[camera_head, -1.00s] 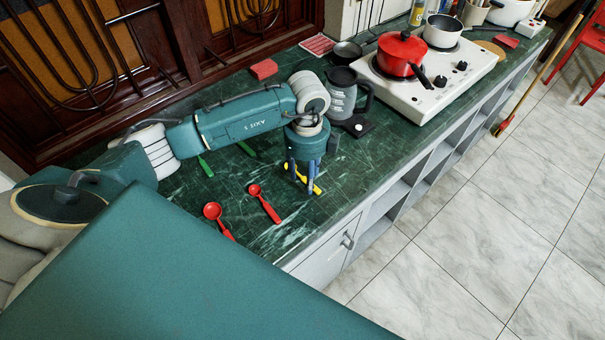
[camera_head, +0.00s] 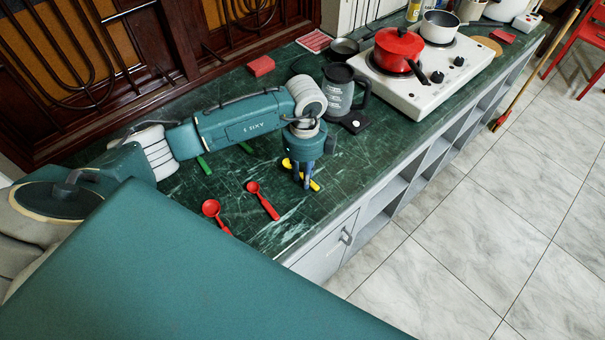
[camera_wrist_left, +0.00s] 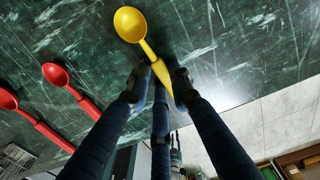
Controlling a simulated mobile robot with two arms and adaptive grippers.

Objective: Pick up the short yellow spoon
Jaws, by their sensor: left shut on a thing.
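The short yellow spoon (camera_head: 313,185) is at my left gripper (camera_head: 302,186) over the green counter, near its front edge. In the left wrist view the yellow spoon (camera_wrist_left: 130,25) shows its round bowl at the top, and its handle runs down between the fingers. My left gripper (camera_wrist_left: 160,80) is shut on the handle there. In the head view the fingers hide part of the spoon. I cannot tell whether the spoon touches the counter. My right gripper is in neither view.
Two red spoons (camera_head: 262,200) (camera_head: 213,213) lie left of the gripper. Green utensils (camera_head: 204,165) lie partly behind my arm. A dark jug (camera_head: 340,92) and a white stove (camera_head: 420,85) with a red pot (camera_head: 398,50) stand further back. The counter (camera_head: 290,225) is clear towards its front edge.

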